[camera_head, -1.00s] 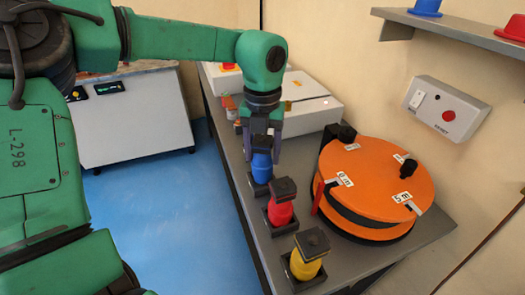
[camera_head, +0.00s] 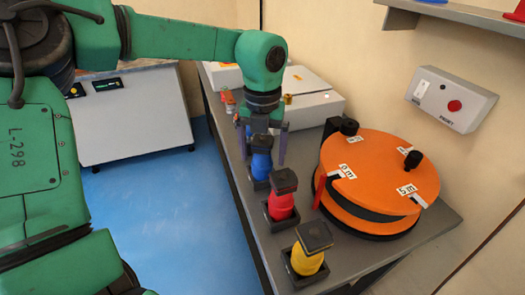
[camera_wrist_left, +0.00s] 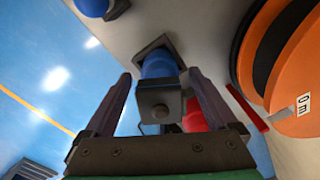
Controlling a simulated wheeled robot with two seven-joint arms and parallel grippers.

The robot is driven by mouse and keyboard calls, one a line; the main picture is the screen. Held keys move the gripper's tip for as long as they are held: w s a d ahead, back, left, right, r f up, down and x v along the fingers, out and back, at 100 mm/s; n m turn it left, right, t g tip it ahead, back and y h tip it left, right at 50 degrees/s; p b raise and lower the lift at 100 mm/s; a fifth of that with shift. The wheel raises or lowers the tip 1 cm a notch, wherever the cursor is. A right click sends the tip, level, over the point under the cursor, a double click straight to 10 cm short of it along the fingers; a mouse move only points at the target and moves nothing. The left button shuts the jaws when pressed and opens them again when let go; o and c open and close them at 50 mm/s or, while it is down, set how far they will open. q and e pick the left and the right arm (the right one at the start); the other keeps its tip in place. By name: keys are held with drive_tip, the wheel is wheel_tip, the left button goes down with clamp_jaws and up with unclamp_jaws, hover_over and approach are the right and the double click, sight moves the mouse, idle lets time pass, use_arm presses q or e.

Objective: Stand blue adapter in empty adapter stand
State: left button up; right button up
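The blue adapter (camera_head: 261,165) with a dark square top stands upright in a dark square stand on the grey bench, behind the red adapter. It also shows in the left wrist view (camera_wrist_left: 158,66), its black cap facing the camera and its far end at the dark stand (camera_wrist_left: 150,47). My left gripper (camera_head: 263,160) is over it, pointing down, with a finger on either side. The fingers are open, with gaps to the adapter visible in the wrist view (camera_wrist_left: 160,85). Much of the stand is hidden in the head view. My right gripper is not in view.
A red adapter (camera_head: 281,200) and a yellow adapter (camera_head: 307,256) stand in dark stands nearer along the bench. An orange reel (camera_head: 375,175) is to their right. White boxes (camera_head: 315,108) lie behind the gripper. A wall switch panel (camera_head: 452,101) is at right.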

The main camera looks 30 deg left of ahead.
use_arm(q)
wheel_tip(320, 180, up, 15)
drive_tip(key=p, duration=0.1)
drive_tip(key=shift+f, duration=0.2)
drive_tip(key=shift+a, duration=0.1)
idle(0.5)
